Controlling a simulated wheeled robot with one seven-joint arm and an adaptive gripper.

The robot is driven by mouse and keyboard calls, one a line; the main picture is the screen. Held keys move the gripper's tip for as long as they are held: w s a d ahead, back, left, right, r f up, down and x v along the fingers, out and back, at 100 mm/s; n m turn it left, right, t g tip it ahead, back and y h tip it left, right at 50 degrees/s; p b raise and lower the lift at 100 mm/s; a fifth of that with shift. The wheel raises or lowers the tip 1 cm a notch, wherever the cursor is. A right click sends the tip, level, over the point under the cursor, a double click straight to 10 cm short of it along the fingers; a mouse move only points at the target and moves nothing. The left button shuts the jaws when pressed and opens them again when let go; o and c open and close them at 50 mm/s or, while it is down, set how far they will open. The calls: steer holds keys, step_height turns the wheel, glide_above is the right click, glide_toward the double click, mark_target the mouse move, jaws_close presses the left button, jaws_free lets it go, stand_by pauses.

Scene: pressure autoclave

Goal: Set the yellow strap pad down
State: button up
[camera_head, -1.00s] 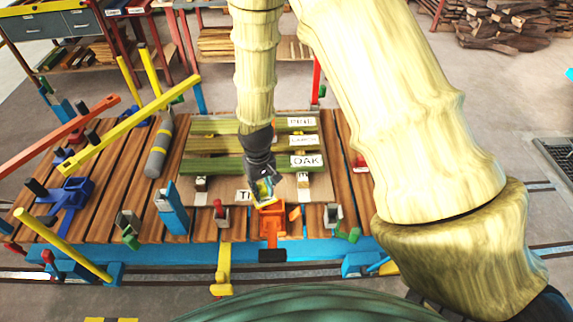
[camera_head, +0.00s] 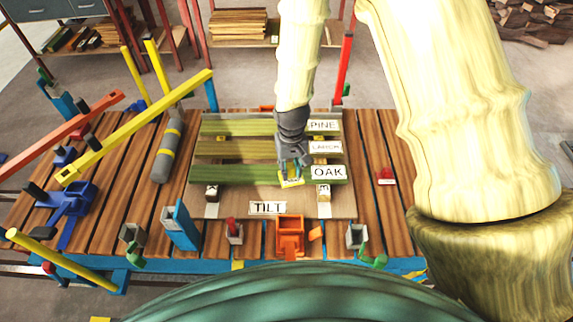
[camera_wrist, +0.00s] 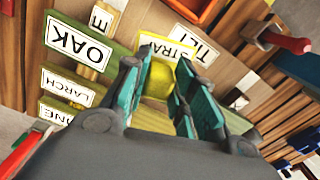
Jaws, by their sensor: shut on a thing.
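The yellow strap pad (camera_head: 291,182) is in my gripper (camera_head: 291,172), over the near side of the green OAK plank (camera_head: 240,174) in the head view. In the wrist view the yellow pad (camera_wrist: 160,78) shows between the teal fingers of my gripper (camera_wrist: 160,88), with a yellow-edged label partly reading STRA at its far end. The fingers are closed around it. I cannot tell whether the pad touches the plank or the board below.
The TILT label (camera_head: 267,208) lies on the board (camera_head: 230,208). An orange bracket (camera_head: 291,238) and a blue upright (camera_head: 182,226) stand along the front. A grey cylinder (camera_head: 168,152) lies left. Long yellow (camera_head: 140,127) and orange bars (camera_head: 62,135) cross the left side.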

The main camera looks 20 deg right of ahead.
steer(key=shift+s+a+f+b, duration=0.15)
steer(key=shift+a+f+b, duration=0.1)
steer(key=shift+f+b, duration=0.45)
steer(key=s+a+f+m+b, duration=0.2)
steer(key=s+a+m+b, duration=0.1)
steer(key=s+b, duration=0.55)
steer(key=w+d+p, duration=0.1)
steer(key=w+d, duration=0.1)
steer(key=w, duration=0.3)
steer(key=w+d+f, duration=0.1)
steer(key=w, duration=0.5)
steer(key=w+d+p, duration=0.1)
steer(key=w+d, duration=0.1)
steer(key=w, duration=0.3)
steer(key=shift+w+d+f+p, duration=0.15)
steer(key=shift+w+d+p, duration=0.15)
steer(key=shift+w, duration=0.05)
steer(key=shift+f+p, duration=0.6)
steer(key=shift+f, duration=1.15)
steer(key=shift+f, duration=0.1)
steer(key=o, duration=0.9)
steer(key=shift+o, duration=0.6)
